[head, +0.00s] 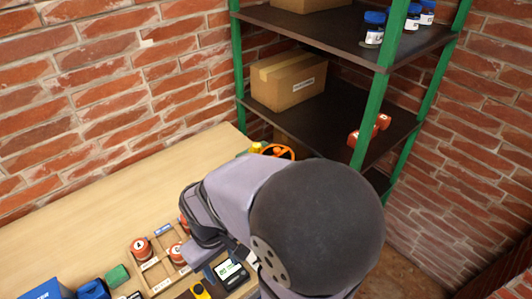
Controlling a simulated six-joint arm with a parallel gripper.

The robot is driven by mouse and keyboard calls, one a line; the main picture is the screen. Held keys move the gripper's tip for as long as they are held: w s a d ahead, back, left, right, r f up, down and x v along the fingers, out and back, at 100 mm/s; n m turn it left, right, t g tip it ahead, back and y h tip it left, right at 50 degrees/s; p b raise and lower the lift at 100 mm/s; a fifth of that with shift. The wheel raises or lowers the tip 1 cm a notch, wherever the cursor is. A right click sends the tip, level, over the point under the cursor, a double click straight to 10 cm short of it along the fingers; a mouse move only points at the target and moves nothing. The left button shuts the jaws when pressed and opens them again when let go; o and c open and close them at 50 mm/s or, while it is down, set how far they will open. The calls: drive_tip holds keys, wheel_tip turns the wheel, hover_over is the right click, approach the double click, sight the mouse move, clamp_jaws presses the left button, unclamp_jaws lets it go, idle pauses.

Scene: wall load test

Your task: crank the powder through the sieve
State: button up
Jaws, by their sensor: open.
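An orange ring-shaped thing (278,152) with a dark middle shows at the far end of the bench, behind my arm. A small yellow part (256,147) sits beside it. I cannot tell if these belong to the sieve or its crank, and no powder can be made out. My gripper (203,254) is partly seen at the end of my arm, over the bench by the wooden rack. It is open, and nothing shows held in it. My arm hides much of the right side of the bench.
The wooden rack (150,264) holds red-topped jars (141,247). A device with a lit display (231,271), a yellow item (201,291), a green block (117,276) and blue items (93,289) lie near it. Shelves with green posts (371,122) stand behind.

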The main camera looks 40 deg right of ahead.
drive_tip(key=w+d+f+n+h+b, duration=0.35)
drive_tip(key=w+d+n, duration=0.35)
drive_tip(key=w+d, duration=0.35)
drive_tip(key=n+t+h+b, duration=0.2)
drive_tip(key=n+h+b, duration=0.4)
drive_tip(key=n+h, duration=0.5)
approach(254, 147)
drive_tip(key=d+n+y, duration=0.1)
drive_tip(key=d+y, duration=0.1)
drive_tip(key=d, duration=0.1)
drive_tip(key=shift+h, duration=0.25)
drive_tip(key=shift+p+x, duration=1)
drive_tip(key=shift+x, duration=2.4)
drive_tip(key=shift+w, duration=0.15)
drive_tip(key=c, duration=1.1)
